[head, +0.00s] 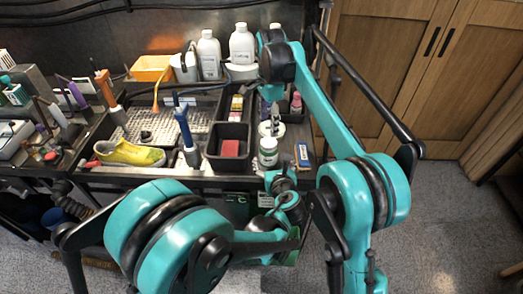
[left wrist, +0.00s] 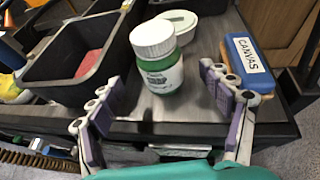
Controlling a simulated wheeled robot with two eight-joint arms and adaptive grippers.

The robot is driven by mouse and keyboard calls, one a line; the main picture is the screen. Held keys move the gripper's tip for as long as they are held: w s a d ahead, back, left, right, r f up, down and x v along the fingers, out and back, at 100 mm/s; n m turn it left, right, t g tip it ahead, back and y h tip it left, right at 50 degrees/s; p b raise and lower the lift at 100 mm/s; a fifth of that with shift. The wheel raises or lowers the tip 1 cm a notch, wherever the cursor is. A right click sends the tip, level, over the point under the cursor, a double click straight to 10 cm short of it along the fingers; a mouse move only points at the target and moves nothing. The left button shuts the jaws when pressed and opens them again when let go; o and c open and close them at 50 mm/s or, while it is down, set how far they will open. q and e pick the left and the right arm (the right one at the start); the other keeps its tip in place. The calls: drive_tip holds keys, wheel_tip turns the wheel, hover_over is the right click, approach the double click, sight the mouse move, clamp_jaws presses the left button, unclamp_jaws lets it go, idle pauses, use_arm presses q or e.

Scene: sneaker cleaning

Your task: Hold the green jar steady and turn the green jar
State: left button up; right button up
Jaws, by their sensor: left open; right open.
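The green jar (head: 268,152) with a white lid stands upright near the front edge of the bench. In the left wrist view the green jar (left wrist: 160,72) stands ahead of my left gripper (left wrist: 157,85), in the gap between its open fingers, with room on both sides. In the head view my left gripper (head: 283,180) is low, just in front of the bench edge and below the jar. My right gripper (head: 271,128) points down above and slightly behind the jar, open and seemingly empty; its exact gap to the lid is hard to tell.
A black bin (head: 229,147) with a red block stands left of the jar. A blue CANVAS brush (left wrist: 246,62) lies to its right. A white round container (left wrist: 180,22) is close behind it. White bottles (head: 242,45) line the back.

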sight(268, 152)
use_arm(q)
drive_tip(key=x, duration=0.7)
drive_tip(key=shift+f, duration=0.1)
clamp_jaws()
use_arm(e)
drive_tip(key=shift+d, duration=0.1)
drive_tip(key=m, duration=1.3)
drive_tip(key=shift+f, duration=4)
drive_tip(key=c, duration=1.2)
